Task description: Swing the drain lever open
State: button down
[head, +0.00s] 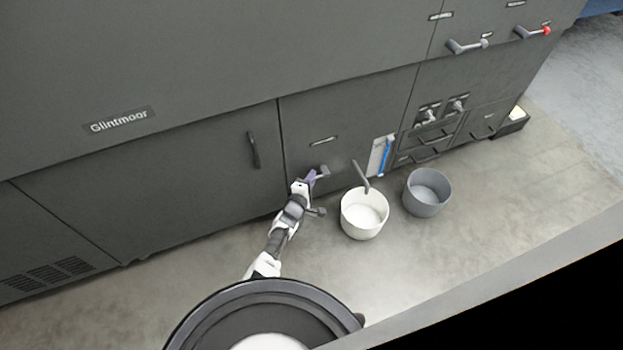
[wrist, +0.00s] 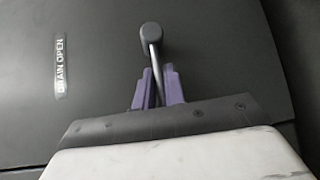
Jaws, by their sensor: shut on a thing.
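The drain lever (wrist: 152,45) is a thin metal arm with a dark rounded end, on the grey front of the machine. In the head view the lever (head: 324,171) shows just past my fingertips, low on the panel. My gripper (wrist: 158,84) has purple fingers, shut on the lever's thin arm, which runs down between them. In the head view my gripper (head: 311,178) reaches the panel from the front. A label reading "DRAIN OPEN" (wrist: 61,66) is left of the lever in the wrist view. My fingers hide the lower part of the lever.
A white bucket (head: 362,222) stands on the floor right of my gripper, under a grey spout (head: 361,177). A grey bucket (head: 427,200) is beside it. A blue level gauge (head: 384,157) and other valves (head: 429,116) are farther right. Floor left of my arm is clear.

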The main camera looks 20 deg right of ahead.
jog(key=shift+r, duration=0.1)
